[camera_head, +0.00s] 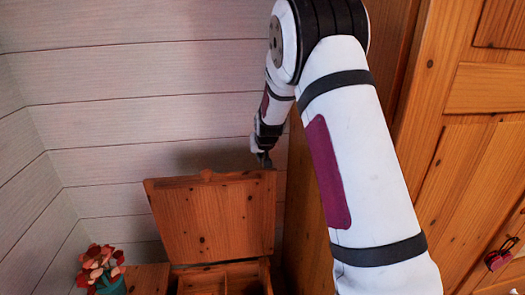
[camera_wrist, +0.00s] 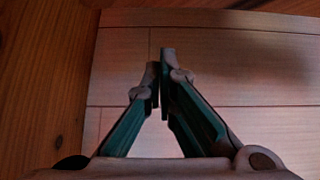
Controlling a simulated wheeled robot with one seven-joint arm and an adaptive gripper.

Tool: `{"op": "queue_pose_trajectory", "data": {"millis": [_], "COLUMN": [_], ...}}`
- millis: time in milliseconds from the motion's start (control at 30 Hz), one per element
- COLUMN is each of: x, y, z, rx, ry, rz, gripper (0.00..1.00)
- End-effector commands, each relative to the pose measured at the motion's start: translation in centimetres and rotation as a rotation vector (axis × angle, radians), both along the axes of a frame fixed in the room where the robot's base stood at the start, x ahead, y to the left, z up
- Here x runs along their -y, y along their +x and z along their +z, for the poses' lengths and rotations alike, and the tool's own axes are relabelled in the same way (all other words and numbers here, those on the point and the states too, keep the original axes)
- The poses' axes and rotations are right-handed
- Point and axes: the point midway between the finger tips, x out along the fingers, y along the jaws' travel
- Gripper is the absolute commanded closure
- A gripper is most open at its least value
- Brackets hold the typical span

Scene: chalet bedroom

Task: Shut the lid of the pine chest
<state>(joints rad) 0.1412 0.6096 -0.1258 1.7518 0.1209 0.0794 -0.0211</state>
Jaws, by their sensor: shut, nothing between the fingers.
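The pine chest (camera_head: 262,271) stands low in the head view against the plank wall, and its inside shows a divider. Its lid (camera_head: 215,220) is raised, standing nearly upright with its inner face toward me. My gripper (camera_head: 264,162) is at the lid's top right edge, near its upper corner. Whether it touches the lid cannot be told. In the wrist view my gripper (camera_wrist: 161,62) has its two fingertips together with nothing between them. The lid is not clearly seen in the wrist view.
A plant with red blooms in a green pot (camera_head: 112,284) stands at the lower left. A large wooden wardrobe (camera_head: 470,150) rises close on the right, with a small red item (camera_head: 499,256) hanging on it. The pale plank wall (camera_head: 120,90) is close behind the chest.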

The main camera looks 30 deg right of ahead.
Motion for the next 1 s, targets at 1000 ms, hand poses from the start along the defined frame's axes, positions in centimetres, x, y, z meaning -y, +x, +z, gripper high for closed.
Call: {"op": "queue_pose_trajectory", "data": {"millis": [1000], "x": [-1.8], "y": [-3.5], "z": [-0.7], "rx": [0.018], "ry": [-0.005], "rz": [0.002], "gripper": [1.0]}}
